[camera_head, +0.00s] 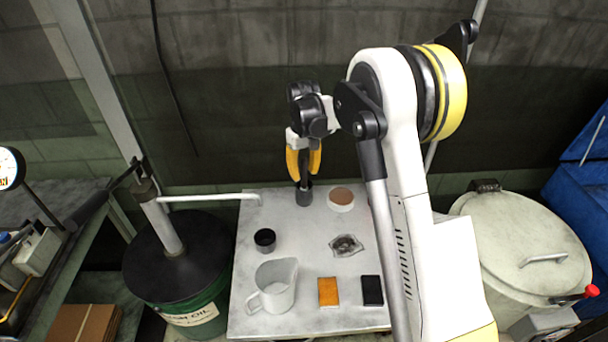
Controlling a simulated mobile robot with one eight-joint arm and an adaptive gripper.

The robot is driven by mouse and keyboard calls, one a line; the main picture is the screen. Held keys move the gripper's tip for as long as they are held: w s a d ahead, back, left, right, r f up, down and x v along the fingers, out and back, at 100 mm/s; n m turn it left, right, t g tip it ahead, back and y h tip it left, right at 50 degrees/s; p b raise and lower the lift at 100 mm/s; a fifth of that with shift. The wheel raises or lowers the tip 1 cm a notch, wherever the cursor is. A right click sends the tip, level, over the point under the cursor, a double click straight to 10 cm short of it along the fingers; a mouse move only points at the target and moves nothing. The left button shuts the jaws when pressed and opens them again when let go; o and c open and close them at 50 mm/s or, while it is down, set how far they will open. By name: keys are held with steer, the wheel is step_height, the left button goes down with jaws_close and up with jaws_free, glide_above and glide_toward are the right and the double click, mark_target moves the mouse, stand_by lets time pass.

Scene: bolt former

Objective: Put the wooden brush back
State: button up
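My gripper (304,169), with yellow fingers, points down over the far edge of the light grey table (290,216). A narrow dark upright piece (304,178), which looks like the handle of the wooden brush, fills the gap between the fingers, and they appear shut on it. Its lower end meets a small dark grey cylinder (304,196) at the table's back. I cannot tell whether this cylinder is a holder or part of the brush, or whether the handle is inside it. The bristles are not clearly visible.
The table also holds a white round tin with a brown top (341,197), a black jar (265,240), a clear bag (346,245), a white jug (274,287), an orange block (328,291) and a black block (372,290). A green drum (190,306) and lidded vat (520,250) flank it.

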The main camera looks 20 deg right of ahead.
step_height(320, 180, up, 11)
steer(key=shift+s+f+p, duration=0.15)
steer(key=shift+p, duration=1.1)
steer(key=s+r+m+t, duration=0.1)
steer(key=s+r+t, duration=0.1)
steer(key=s+r, duration=0.6)
steer(key=s+r+m+t, duration=0.15)
steer(key=s+r, duration=0.25)
steer(key=s, duration=0.8)
steer(key=s+f+t, duration=0.3)
steer(key=s, duration=0.8)
steer(key=shift+s+f+m+t, duration=0.25)
steer(key=shift+s+m+t, duration=0.05)
steer(key=shift+m+t, duration=0.05)
